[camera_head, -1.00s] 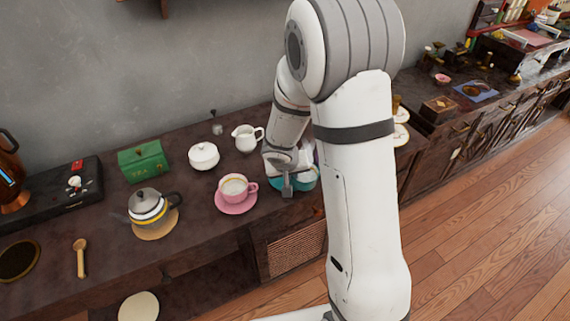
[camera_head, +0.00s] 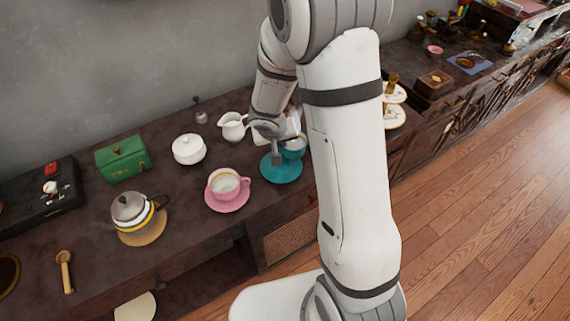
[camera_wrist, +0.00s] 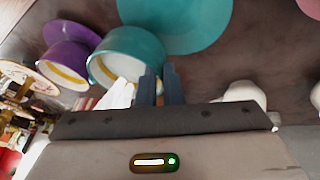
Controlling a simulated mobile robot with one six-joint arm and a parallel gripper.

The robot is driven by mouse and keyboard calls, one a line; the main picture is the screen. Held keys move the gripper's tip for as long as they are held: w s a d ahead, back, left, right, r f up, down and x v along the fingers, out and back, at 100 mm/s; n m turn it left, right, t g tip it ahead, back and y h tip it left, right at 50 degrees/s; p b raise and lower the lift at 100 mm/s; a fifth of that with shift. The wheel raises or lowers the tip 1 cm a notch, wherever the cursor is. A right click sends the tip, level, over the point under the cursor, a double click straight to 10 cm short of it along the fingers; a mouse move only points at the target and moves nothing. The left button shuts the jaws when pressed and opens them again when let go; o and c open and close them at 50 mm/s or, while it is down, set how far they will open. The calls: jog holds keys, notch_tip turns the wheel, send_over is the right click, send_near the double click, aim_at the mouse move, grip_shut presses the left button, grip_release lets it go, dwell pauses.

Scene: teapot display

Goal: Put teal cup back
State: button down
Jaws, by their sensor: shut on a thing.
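The teal cup (camera_head: 294,150) is at my gripper (camera_head: 277,155), beside the back right of the teal saucer (camera_head: 279,173). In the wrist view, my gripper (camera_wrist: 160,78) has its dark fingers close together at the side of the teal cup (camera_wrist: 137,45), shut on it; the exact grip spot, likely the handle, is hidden. The cup's opening faces the lower left of that view. The teal saucer (camera_wrist: 190,22) lies bare behind it and overlaps it in view. I cannot tell how high the cup is above the counter.
A purple cup (camera_wrist: 72,50) is close beside the teal cup in the wrist view. A pink cup (camera_head: 224,184) on a pink saucer (camera_head: 228,204), a creamer (camera_head: 232,127), a sugar bowl (camera_head: 188,149) and a teapot (camera_head: 130,209) stand left of my gripper. Bare counter lies between them.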

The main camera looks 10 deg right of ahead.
jog(key=shift+w+r+b, duration=0.3)
jog(key=shift+r+b, duration=0.1)
jog(key=shift+b, duration=0.35)
jog(key=s+a+r+b, duration=0.3)
jog(key=a+r+b, duration=0.1)
jog(key=r+b, duration=0.4)
notch_tip(320, 180, down, 10)
jog(key=b, duration=0.3)
jog(key=shift+a+f, duration=0.15)
jog(key=shift+f, duration=0.1)
jog(key=shift+r, duration=0.1)
jog(key=c, duration=2)
grip_release()
jog(key=shift+f+b, duration=0.2)
jog(key=shift+b, duration=0.1)
jog(key=shift+c, duration=0.2)
jog(key=o, duration=0.5)
jog(key=shift+r, duration=0.1)
jog(key=shift+c, duration=0.2)
